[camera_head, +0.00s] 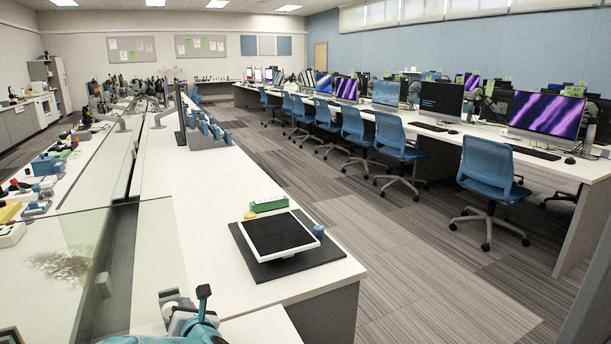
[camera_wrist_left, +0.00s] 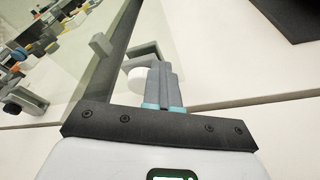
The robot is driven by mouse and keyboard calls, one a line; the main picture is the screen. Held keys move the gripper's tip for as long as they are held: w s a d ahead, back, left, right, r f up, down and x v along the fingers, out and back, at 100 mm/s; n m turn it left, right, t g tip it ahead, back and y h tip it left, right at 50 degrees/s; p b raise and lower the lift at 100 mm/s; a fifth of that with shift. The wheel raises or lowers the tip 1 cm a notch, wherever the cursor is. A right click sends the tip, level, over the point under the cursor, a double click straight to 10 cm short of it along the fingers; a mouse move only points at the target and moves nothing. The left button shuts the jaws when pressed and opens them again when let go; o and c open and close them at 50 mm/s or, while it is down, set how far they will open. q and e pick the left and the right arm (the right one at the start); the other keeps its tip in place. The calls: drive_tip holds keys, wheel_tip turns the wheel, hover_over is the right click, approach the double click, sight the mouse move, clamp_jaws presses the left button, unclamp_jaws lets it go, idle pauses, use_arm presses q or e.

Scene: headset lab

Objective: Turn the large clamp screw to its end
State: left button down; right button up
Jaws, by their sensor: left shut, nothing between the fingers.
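My left gripper (camera_head: 178,308) is at the bottom of the head view, beside the lower edge of the glass panel. In the left wrist view its two grey fingers (camera_wrist_left: 162,86) are together, with nothing between them. Just left of the fingers is a white round knob (camera_wrist_left: 135,82), which looks like the large clamp screw. A grey clamp body (camera_wrist_left: 142,53) reaches behind the fingertips, which hide part of it. Whether the fingers touch the knob I cannot tell. A smaller grey clip (camera_wrist_left: 100,45) sits farther along the glass edge. My right gripper is not in view.
The glass panel (camera_head: 70,250) stands on the left of the white bench (camera_head: 205,215). A tablet (camera_head: 277,234) lies on a dark mat (camera_head: 285,267) to the right. A grey rack (camera_head: 208,138) stands farther back. The bench between is clear.

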use_arm(q)
drive_tip(key=shift+d, duration=0.1)
drive_tip(key=v, duration=0.1)
drive_tip(key=b+v, duration=0.1)
drive_tip(key=v, duration=0.1)
drive_tip(key=f+v, duration=0.1)
drive_tip(key=v, duration=0.1)
drive_tip(key=shift+s+b, duration=0.25)
drive_tip(key=shift+b, duration=0.05)
drive_tip(key=shift+s+r, duration=0.15)
drive_tip(key=shift+s, duration=0.15)
